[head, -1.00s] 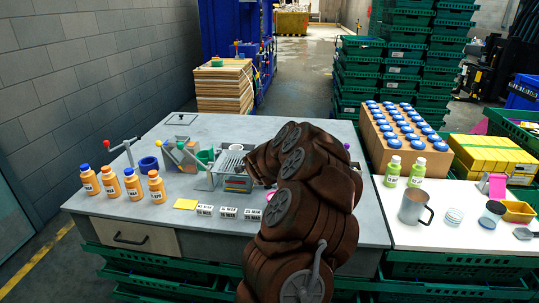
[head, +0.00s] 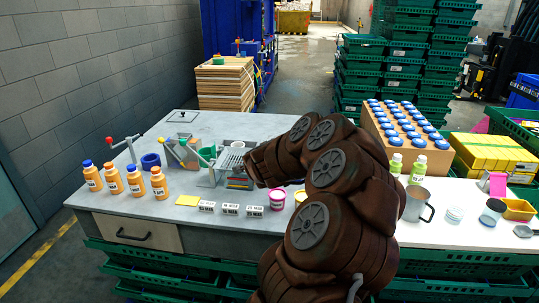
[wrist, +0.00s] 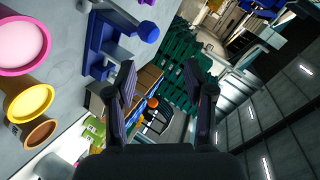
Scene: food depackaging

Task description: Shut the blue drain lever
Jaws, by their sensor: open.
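A round blue knob (wrist: 149,32) shows in the wrist view on a pale arm, beside a dark blue bracket (wrist: 96,45) fixed to the grey worktop. It looks like the blue drain lever; its exact angle is hard to tell. My gripper (wrist: 160,73) is open and empty. In the wrist view, the knob lies above and slightly left of the gap between my fingertips, apart from them. In the head view, my arm hides the blue lever and my gripper.
Pink-rimmed (wrist: 24,45) and yellow-rimmed (wrist: 30,103) tubs stand left in the wrist view. The head view shows orange bottles (head: 113,179) and a red-knobbed lever (head: 126,147) at left, and a box of blue-capped bottles (head: 407,130) at right.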

